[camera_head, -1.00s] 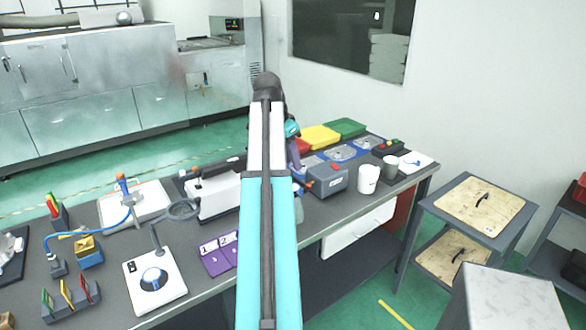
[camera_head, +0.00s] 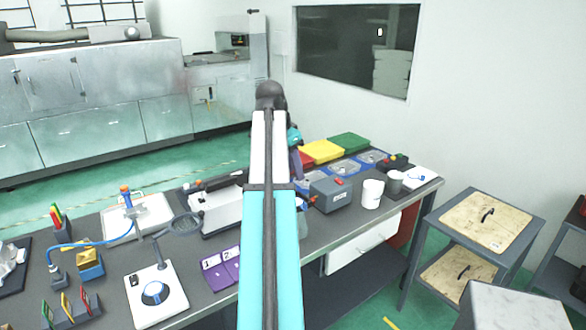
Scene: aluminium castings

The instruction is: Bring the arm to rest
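My arm reaches up from the bottom middle of the head view, over the dark workbench (camera_head: 205,297). Its teal and white link covers part of the bench behind it. A dark joint and a small teal part show at the arm's far end, above the bench. My gripper's fingers cannot be made out; they are hidden behind the arm or too small to tell. Whether anything is held cannot be seen.
On the bench stand a grey box (camera_head: 331,193), a white cup (camera_head: 372,194), purple numbered plates (camera_head: 222,268), a magnifier stand (camera_head: 158,293), and yellow (camera_head: 321,152) and green (camera_head: 348,142) bins. A side table (camera_head: 487,221) stands at right. Green floor lies between.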

